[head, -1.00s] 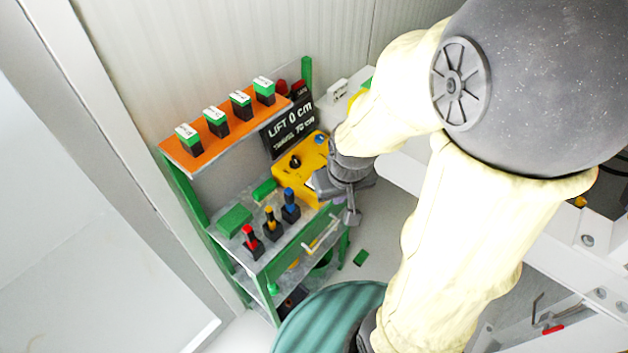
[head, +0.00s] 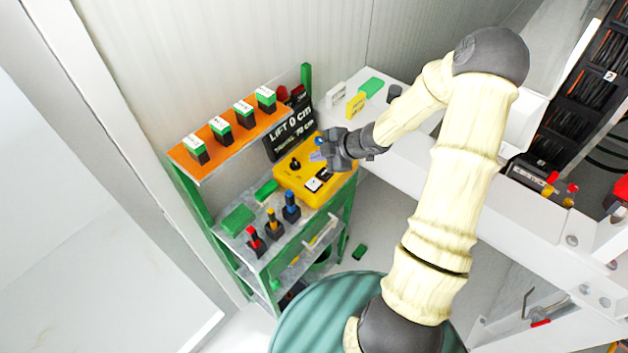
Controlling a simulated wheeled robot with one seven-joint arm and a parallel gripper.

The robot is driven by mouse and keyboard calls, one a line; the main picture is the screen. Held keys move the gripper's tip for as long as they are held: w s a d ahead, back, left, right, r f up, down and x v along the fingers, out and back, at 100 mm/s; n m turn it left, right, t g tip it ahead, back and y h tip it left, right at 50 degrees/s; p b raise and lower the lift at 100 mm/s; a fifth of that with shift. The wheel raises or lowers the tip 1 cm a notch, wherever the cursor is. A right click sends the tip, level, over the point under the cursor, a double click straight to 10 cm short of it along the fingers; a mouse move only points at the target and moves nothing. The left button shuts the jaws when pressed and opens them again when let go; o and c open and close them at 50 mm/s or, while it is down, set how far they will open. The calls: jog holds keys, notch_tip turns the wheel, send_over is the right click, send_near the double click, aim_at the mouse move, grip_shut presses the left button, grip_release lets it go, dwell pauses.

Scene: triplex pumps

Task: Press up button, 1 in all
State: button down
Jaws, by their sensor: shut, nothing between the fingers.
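A yellow control box (head: 288,179) stands on the green and grey shelf unit. It carries a black knob (head: 295,163), a blue button and a pair of small buttons, one white (head: 313,185) and one dark (head: 325,174); which one is up is too small to read. My gripper (head: 317,156) is shut and empty, just over the box's right part, with its fingers pointing left. It partly hides the top of the box. I cannot tell whether the fingertips touch it. A black display (head: 290,130) behind the box reads "LIFT 0 cm" with a target line of 70 cm.
An orange shelf (head: 190,157) with several green-topped black blocks is above left. Red, yellow and blue-handled tools (head: 273,225) stand in front of the box. A white bench (head: 420,180) lies to the right, and a teal round surface (head: 310,315) is below.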

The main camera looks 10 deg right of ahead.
aim_at(317, 184)
jog(key=shift+a, duration=0.1)
jog(key=shift+f, duration=0.1)
notch_tip(317, 184, down, 9)
jog(key=b, duration=0.8)
jog(key=shift+b, duration=0.3)
dwell(1.6)
jog(key=shift+f, duration=0.25)
jog(key=shift+f+b, duration=0.55)
jog(key=shift+b, duration=0.1)
dwell(0.8)
jog(key=shift+r, duration=0.1)
jog(key=shift+r+p, duration=0.9)
jog(key=shift+p, duration=0.15)
